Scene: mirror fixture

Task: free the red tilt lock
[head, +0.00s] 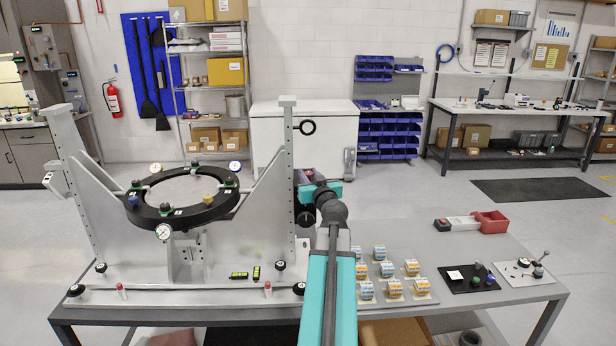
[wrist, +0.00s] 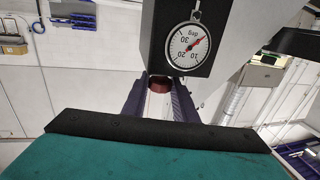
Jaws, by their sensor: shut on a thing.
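The dial's red pointer tilts to the upper right. My gripper (wrist: 160,92) is shut on the red lock, with one purple finger on each side of it. In the head view my gripper (head: 304,178) is at the right upright (head: 287,150) of the mirror fixture, and the lock is mostly hidden there. The round mirror (head: 183,190) sits in its black ring (head: 160,218), left of my gripper.
The fixture stands on a grey table (head: 400,316). Small knobs and gauges surround the ring.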

